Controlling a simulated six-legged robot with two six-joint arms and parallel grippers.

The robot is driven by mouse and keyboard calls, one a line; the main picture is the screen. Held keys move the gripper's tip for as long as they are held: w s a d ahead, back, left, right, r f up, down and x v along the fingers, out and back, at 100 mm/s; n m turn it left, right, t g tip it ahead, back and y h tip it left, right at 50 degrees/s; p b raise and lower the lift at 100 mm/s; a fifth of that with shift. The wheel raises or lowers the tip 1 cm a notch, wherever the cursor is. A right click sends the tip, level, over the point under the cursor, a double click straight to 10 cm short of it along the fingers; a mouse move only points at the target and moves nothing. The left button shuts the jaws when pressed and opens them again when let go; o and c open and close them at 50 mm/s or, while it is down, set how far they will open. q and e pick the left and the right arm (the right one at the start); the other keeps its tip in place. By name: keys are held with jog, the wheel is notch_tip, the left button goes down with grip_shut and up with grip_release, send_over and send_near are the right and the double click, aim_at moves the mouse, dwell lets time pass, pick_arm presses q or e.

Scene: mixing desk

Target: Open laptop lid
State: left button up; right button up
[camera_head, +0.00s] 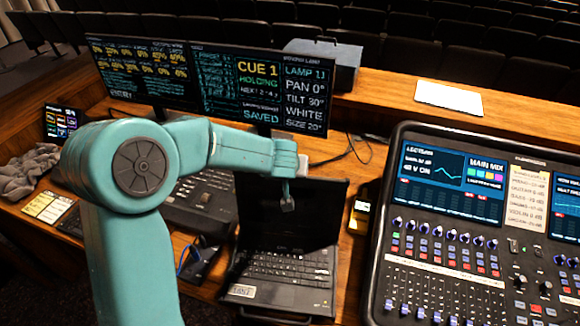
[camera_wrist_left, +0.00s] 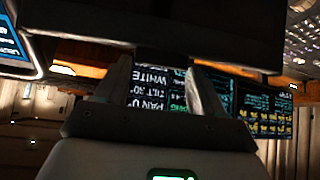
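The black laptop sits in the middle of the desk, with its keyboard (camera_head: 290,268) facing me. Its lid (camera_head: 318,215) is raised, standing up from the rear edge, with a dark screen. My left gripper (camera_head: 288,203) hangs in front of the lid's screen side, near its upper part; I cannot tell whether it touches. In the left wrist view the two fingers of my left gripper (camera_wrist_left: 163,88) are apart, with only distant monitors showing between them. A dark panel (camera_wrist_left: 150,22), probably the lid, crosses the top of that view. My right gripper is not in view.
A large mixing console (camera_head: 445,270) stands close on the right. Wide monitors (camera_head: 215,80) stand behind the laptop. A smaller console (camera_head: 205,200) lies left of the laptop, partly behind my arm. A grey cloth (camera_head: 28,172) lies far left; white paper (camera_head: 448,97) lies on the back ledge.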

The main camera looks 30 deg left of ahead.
pick_arm(q)
jog(key=shift+o, duration=1.2)
jog(key=shift+s+r, duration=0.1)
jog(key=shift+r, duration=0.05)
jog(key=shift+s+d, duration=0.1)
jog(key=shift+s, duration=0.05)
jog(key=v, duration=1.6)
jog(key=shift+r, duration=0.2)
jog(key=shift+f, duration=0.1)
